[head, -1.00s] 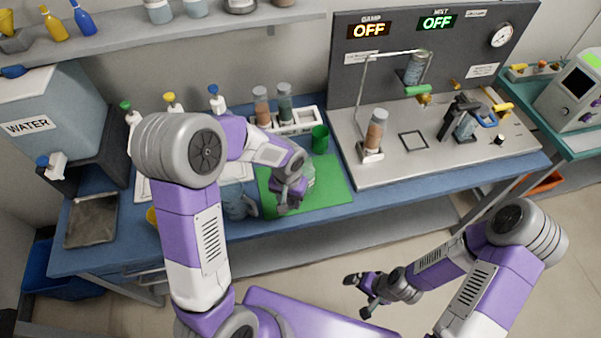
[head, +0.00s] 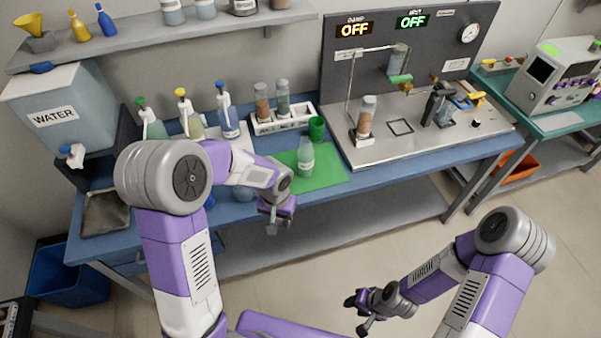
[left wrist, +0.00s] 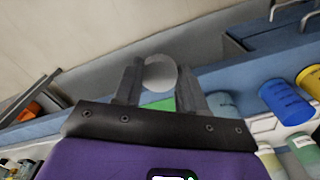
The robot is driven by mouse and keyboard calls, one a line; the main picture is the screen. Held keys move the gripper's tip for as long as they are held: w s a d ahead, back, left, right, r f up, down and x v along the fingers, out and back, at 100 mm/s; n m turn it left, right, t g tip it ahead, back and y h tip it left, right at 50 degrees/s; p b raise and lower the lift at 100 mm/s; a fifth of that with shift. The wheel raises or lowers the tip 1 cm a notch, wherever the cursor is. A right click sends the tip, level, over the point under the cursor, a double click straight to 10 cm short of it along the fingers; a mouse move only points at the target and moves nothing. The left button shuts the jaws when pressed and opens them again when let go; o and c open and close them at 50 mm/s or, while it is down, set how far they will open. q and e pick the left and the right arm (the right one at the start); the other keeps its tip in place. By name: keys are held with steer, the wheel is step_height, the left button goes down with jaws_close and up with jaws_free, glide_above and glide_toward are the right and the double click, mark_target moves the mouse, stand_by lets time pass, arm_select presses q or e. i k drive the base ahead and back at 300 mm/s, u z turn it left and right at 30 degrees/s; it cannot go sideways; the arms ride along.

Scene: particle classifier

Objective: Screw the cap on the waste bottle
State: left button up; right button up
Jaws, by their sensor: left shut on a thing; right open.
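A translucent pale green bottle (head: 306,160) with a label stands upright on the green mat (head: 325,180); I take it for the waste bottle. Its top looks bare, but it is small in the picture. My left gripper (head: 271,222) is in front of the bench's front edge, apart from the bottle and lower left of it. In the left wrist view the fingers (left wrist: 160,85) are shut on a round pale grey disc, the cap (left wrist: 160,72). My right gripper (head: 360,314) is open and empty, low over the floor, far from the bench things.
Several spray-type bottles (head: 228,120) stand left of the mat. A white rack (head: 290,122) with brown-filled and grey bottles and a green cup (head: 316,128) are behind it. A steel station (head: 425,130) stands right. Blue beakers lie partly hidden behind my left arm. The floor ahead is clear.

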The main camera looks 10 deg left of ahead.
mark_target(306, 152)
steer(key=u, duration=2.2)
steer(key=k, duration=0.65)
steer(key=z, duration=0.7)
steer(key=i, duration=1)
steer(key=z, duration=0.15)
